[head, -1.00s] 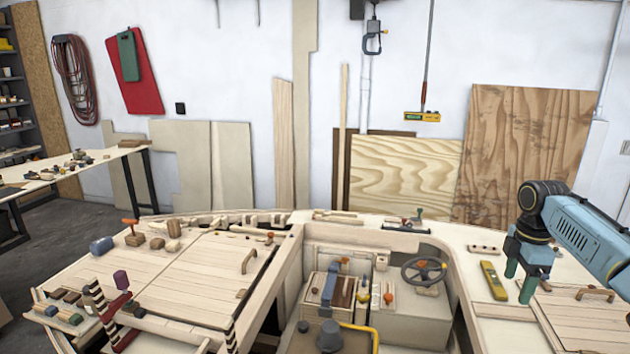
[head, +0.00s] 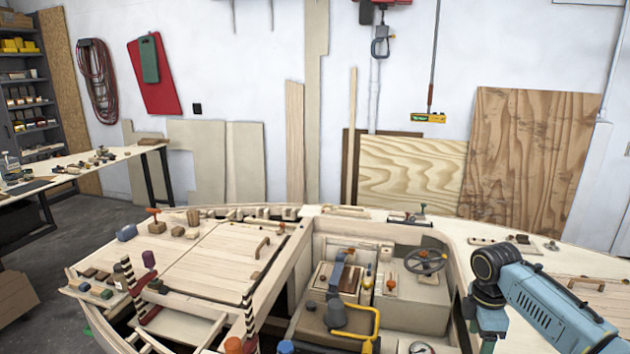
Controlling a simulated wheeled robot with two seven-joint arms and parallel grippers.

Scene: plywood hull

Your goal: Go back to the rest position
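My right arm comes in from the right edge. Its gripper (head: 482,335) points down at the bottom of the head view, beside the right side of the cockpit opening. Its two green fingers look apart, with nothing seen between them; their lowest ends are near or past the frame edge. My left gripper is not in view.
The plywood hull (head: 205,262) fills the foreground, with a steering wheel (head: 425,261) and a yellow tube handle (head: 376,322) in the cockpit. Blocks and small tools lie on the left deck. A side table (head: 120,152) stands at left, with dark floor between.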

